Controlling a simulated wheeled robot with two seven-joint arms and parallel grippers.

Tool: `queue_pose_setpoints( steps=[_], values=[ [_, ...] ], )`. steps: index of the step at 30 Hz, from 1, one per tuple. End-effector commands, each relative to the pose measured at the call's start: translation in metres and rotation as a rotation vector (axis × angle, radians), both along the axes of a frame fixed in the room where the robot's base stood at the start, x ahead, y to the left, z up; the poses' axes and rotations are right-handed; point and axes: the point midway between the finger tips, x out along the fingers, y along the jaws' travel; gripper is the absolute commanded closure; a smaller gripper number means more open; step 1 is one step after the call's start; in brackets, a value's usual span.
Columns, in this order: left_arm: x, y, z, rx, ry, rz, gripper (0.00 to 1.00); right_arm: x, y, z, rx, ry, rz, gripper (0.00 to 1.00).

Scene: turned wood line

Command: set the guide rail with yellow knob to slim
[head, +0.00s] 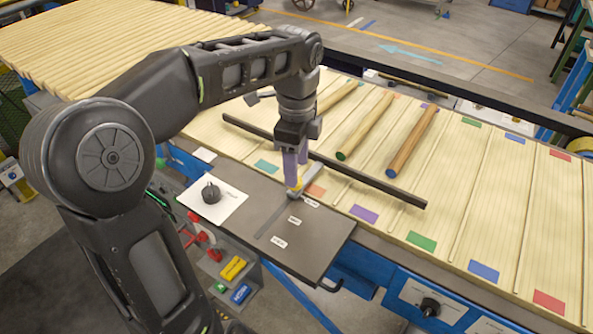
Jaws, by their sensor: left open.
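The guide rail (368,178) is a long dark bar lying slantwise across the pale slatted bed. A grey arm (309,183) runs from it down to a dark plate (322,238). The yellow knob (295,187) is at the lower end of that arm, partly hidden by my fingers. The plate has a slot and three small white labels (279,243), too small to read surely. The knob is near the label farthest up the plate. My left gripper (293,184) points down with its purple fingers open at the knob; contact cannot be told. My right gripper is out of view.
Turned wooden rods (413,141) lie on the bed beyond the rail, among coloured patches. The bed to the right is clear.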

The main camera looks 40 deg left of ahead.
Motion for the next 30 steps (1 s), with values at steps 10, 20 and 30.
queue_pose_setpoints(
  steps=[10,20,30],
  values=[
    [0.0,0.0,0.053,0.001,-0.002,0.0,0.48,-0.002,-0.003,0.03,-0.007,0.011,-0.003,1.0],
    [0.0,0.0,0.053,0.001,-0.002,0.001,0.48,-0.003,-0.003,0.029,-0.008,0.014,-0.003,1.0],
    [0.0,0.0,0.053,0.002,-0.002,0.001,0.48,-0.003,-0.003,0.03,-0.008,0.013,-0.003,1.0]
  ],
)
